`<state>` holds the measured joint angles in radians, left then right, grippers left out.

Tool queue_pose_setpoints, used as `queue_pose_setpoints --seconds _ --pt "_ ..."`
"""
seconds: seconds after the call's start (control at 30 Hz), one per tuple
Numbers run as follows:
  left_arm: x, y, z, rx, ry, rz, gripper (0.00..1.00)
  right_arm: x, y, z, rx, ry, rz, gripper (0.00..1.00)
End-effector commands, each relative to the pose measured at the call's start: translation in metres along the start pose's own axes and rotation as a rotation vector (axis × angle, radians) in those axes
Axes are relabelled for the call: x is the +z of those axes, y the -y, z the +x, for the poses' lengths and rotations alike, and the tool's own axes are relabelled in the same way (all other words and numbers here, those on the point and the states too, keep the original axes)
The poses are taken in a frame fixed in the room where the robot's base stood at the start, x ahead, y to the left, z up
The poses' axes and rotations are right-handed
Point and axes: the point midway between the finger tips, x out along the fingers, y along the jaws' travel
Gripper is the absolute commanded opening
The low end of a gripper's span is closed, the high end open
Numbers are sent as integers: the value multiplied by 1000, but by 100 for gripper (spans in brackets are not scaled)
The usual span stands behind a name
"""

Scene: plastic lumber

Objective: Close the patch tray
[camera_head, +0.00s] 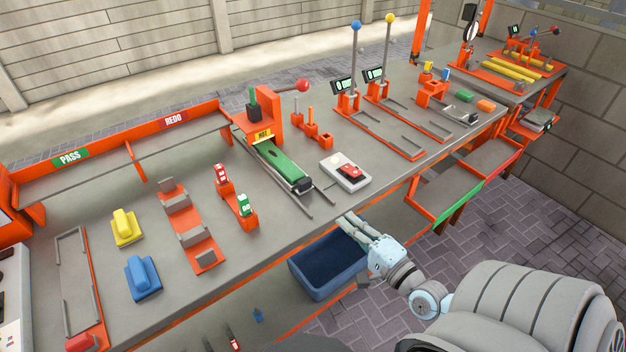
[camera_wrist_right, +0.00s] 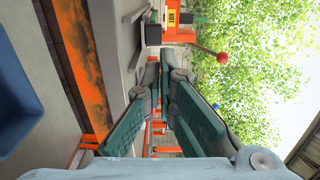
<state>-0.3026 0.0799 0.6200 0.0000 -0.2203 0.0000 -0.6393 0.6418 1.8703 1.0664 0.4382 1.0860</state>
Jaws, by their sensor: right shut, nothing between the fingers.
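The patch tray, a long green slab with a dark front end (camera_head: 283,163), lies on metal rails that run out of the orange press (camera_head: 262,118) with a yellow HOT label. Most of the green length shows outside the press. My right gripper (camera_head: 347,219) is shut and empty at the bench's front edge, to the right of and nearer than the tray's front end, apart from it. In the right wrist view the fingers (camera_wrist_right: 166,62) point towards the HOT label (camera_wrist_right: 172,19) and the red-knobbed lever (camera_wrist_right: 221,56). My left gripper is not in view.
A white box with a red switch (camera_head: 347,172) stands on the bench right of the rails. A blue bin (camera_head: 325,265) sits below the bench edge, by my right arm. Orange fixtures (camera_head: 235,200) stand left of the rails.

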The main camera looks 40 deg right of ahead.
Motion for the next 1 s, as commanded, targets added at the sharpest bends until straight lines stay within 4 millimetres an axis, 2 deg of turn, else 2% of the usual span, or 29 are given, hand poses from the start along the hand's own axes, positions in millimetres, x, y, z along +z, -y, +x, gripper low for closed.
queue_pose_setpoints --seconds 0.17,0.5,0.63,0.8,1.0 --pt "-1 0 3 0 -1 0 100 0 1 22 -10 -2 14 0" --pt "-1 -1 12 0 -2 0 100 0 0 96 -9 -3 9 0" --pt "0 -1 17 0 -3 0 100 0 -1 119 -7 -2 10 0" --pt "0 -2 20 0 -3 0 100 0 -1 135 -5 -2 9 0" --pt "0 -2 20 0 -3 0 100 0 0 138 -4 -1 8 0"
